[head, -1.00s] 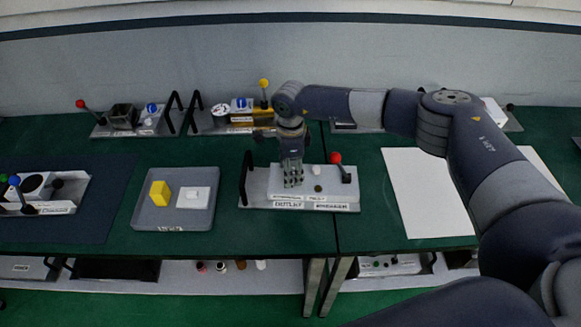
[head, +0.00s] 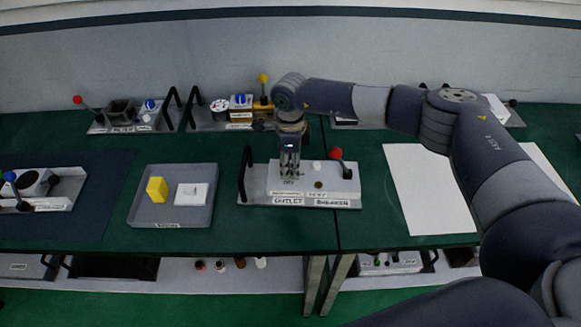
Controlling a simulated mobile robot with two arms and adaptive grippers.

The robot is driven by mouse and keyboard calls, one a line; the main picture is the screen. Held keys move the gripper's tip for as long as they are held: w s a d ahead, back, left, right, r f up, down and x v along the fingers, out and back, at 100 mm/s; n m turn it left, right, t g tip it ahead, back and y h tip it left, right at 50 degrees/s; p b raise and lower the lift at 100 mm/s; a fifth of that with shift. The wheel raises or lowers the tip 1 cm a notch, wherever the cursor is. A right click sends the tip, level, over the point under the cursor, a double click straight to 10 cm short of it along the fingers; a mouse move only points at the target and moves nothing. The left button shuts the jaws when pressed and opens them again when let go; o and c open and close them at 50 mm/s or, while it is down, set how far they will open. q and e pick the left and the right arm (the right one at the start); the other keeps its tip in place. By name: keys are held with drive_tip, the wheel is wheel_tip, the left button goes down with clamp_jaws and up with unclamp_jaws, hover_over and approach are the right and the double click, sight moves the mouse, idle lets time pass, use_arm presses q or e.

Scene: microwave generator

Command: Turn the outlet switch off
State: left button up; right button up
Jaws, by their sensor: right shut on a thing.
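The outlet and breaker panel (head: 262,198) is a grey plate with a raised block on the green bench. Its front labels read "OUTLET" and "BREAKER". A red-knobbed lever (head: 337,153) stands on its right part, and a black handle on its left end. My right gripper (head: 290,178) points down over the left part of the block, above the "OUTLET" label. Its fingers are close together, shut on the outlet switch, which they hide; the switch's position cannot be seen. My left gripper is not in view.
A grey tray (head: 139,213) with a yellow block (head: 157,188) and a white switch plate (head: 191,194) lies left of the panel. A white sheet (head: 408,190) lies to the right. Other panels with levers and handles stand along the back wall.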

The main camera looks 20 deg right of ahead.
sight(290, 169)
drive_tip(key=m+b, duration=0.3)
drive_tip(key=m, duration=0.1)
drive_tip(key=shift+f+m, duration=0.15)
drive_tip(key=shift+m, duration=0.15)
drive_tip(key=m+b, duration=0.2)
drive_tip(key=m, duration=0.1)
drive_tip(key=shift+m, duration=0.3)
drive_tip(key=m+b, duration=0.2)
drive_tip(key=m, duration=0.1)
drive_tip(key=shift+a+m, duration=0.1)
drive_tip(key=shift+m, duration=0.2)
drive_tip(key=shift+r+m+b, duration=0.2)
drive_tip(key=shift+m+b, duration=0.6)
drive_tip(key=shift+m, duration=0.8)
drive_tip(key=o, duration=1.1)
drive_tip(key=shift+s, duration=0.1)
drive_tip(key=shift+r, duration=0.1)
wheel_tip(290, 169, up, 12)
drive_tip(key=shift+f, duration=0.1)
